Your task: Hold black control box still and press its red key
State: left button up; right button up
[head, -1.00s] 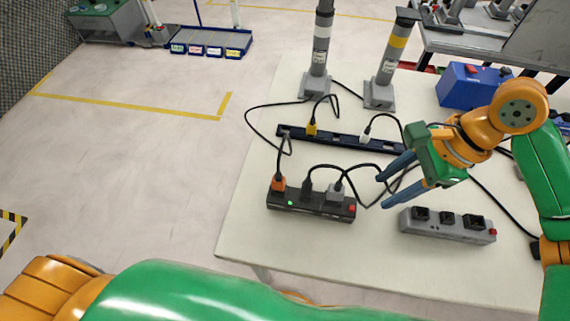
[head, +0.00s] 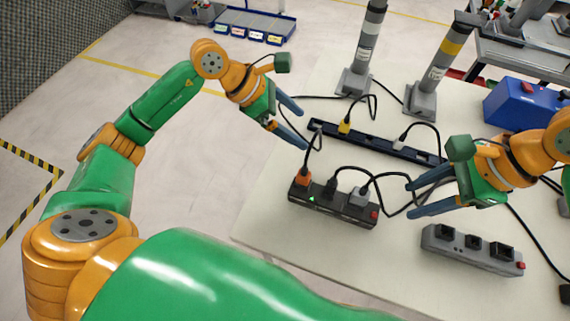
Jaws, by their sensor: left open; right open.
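The black control box (head: 332,206) lies on the white table, with an orange, a black and a grey plug standing in its top. A small green light shows on it, and its red key (head: 374,215) is at the right end, uncovered. My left gripper (head: 304,129) is open and empty, above the far side of the box near the table's left edge. My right gripper (head: 410,199) is open and empty to the right of the red key, its fingers pointing left toward the box. Neither gripper appears to touch the box.
A grey power strip (head: 472,250) with its own red switch lies at right. A long dark strip (head: 380,143) with cables lies behind the box. Two grey posts (head: 368,45) (head: 440,65) and a blue box (head: 525,103) stand farther back. Loose black cables cross between the grippers.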

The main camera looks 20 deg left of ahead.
aim_at(296, 186)
pick_arm(q)
jog(key=s+f+m+g+y, duration=0.3)
jog(key=s+f+m, duration=0.15)
jog(key=s, duration=0.35)
jog(key=shift+m+g, duration=0.25)
jog(key=shift+g, duration=0.05)
jog(key=x, duration=0.3)
jog(key=d+x, duration=0.1)
jog(key=x, duration=0.3)
jog(key=shift+s+d, duration=0.1)
grip_shut()
pick_arm(e)
grip_shut()
jog(key=shift+a, duration=0.1)
dwell(0.5)
